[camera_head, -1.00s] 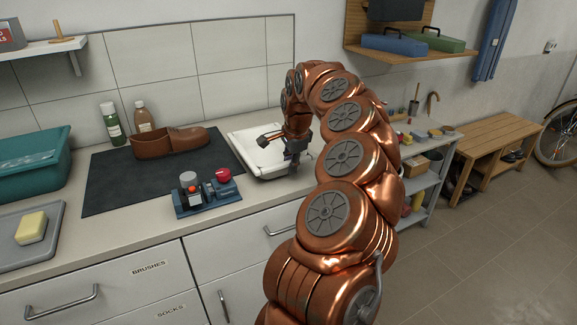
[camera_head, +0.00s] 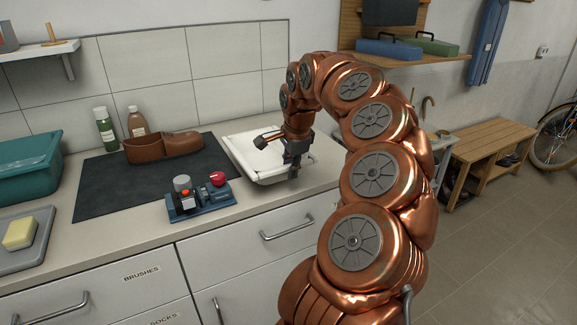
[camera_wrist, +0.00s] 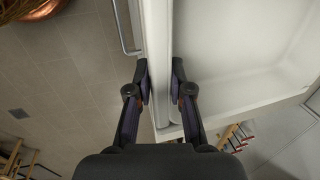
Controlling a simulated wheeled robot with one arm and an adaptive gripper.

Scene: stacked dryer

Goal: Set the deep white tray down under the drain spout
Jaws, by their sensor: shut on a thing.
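The deep white tray (camera_head: 238,148) is at the right end of the counter, beside the dark mat. It looks level and empty; I cannot tell whether it rests on the counter or is just above it. My gripper (camera_head: 293,170) is at its near right side, shut on its rim. In the wrist view my gripper (camera_wrist: 162,88) has one finger on each side of the rim, and the tray's pale inside (camera_wrist: 240,60) fills the upper right. The arm hides part of the tray's far right side. No drain spout is visible in these views.
A teal bin (camera_head: 28,168) and a grey tray with a sponge are at left. A wooden bench (camera_head: 490,145) stands right; the floor before it is clear.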

